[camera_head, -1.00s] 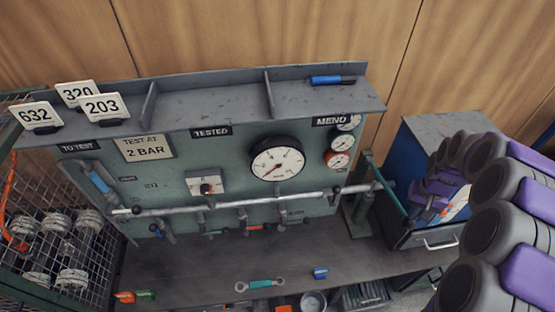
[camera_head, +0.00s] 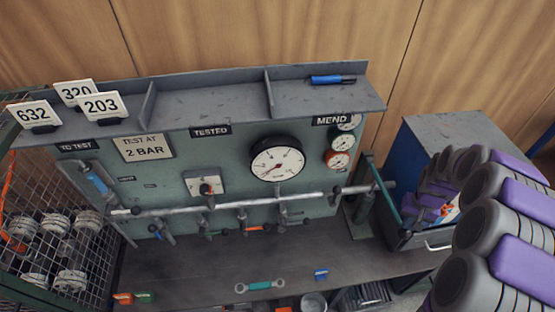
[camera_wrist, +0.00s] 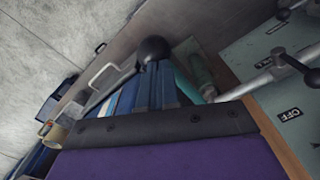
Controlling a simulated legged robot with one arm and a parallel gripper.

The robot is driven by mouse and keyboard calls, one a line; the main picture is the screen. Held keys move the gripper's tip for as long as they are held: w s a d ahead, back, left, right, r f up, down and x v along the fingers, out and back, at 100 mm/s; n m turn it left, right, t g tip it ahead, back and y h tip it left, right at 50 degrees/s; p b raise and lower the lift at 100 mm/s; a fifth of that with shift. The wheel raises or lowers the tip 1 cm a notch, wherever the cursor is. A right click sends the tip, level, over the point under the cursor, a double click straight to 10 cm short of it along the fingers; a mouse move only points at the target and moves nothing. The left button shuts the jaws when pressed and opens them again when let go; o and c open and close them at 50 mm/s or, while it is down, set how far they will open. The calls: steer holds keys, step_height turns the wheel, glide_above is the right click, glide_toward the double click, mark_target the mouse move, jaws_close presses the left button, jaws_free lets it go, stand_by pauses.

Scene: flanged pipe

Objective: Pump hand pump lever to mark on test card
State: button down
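The test card (camera_head: 143,148) on the panel's upper left reads "TEST AT 2 BAR". The large white gauge (camera_head: 276,164) has its needle pointing to the lower left; its numbers are too small to read. The hand pump's green post (camera_head: 358,200) stands at the bench's right end, and its teal lever (camera_head: 386,192) slopes down to the right. In the wrist view, a black ball knob (camera_wrist: 153,49) shows at the tips of my gripper (camera_wrist: 150,75), with a teal part (camera_wrist: 196,72) behind. In the head view my gripper (camera_head: 430,205) is beside the lever's low end. Its grip is unclear.
A long grey pipe (camera_head: 240,202) with several valve handles crosses the panel. A wire basket (camera_head: 50,235) of flanged parts stands left. A blue-sided cabinet (camera_head: 440,130) stands behind my arm.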

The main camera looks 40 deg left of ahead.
steer(key=shift+f+b, duration=0.7)
steer(key=shift+f, duration=4.15)
step_height(320, 180, up, 18)
steer(key=p, duration=0.4)
steer(key=shift+r, duration=0.2)
steer(key=shift+f, duration=0.1)
steer(key=shift+f+b, duration=1)
steer(key=shift+f, duration=5.35)
steer(key=shift+r, duration=0.7)
step_height(320, 180, up, 12)
steer(key=p, duration=0.2)
steer(key=shift+f+p, duration=0.2)
steer(key=shift+p, duration=0.2)
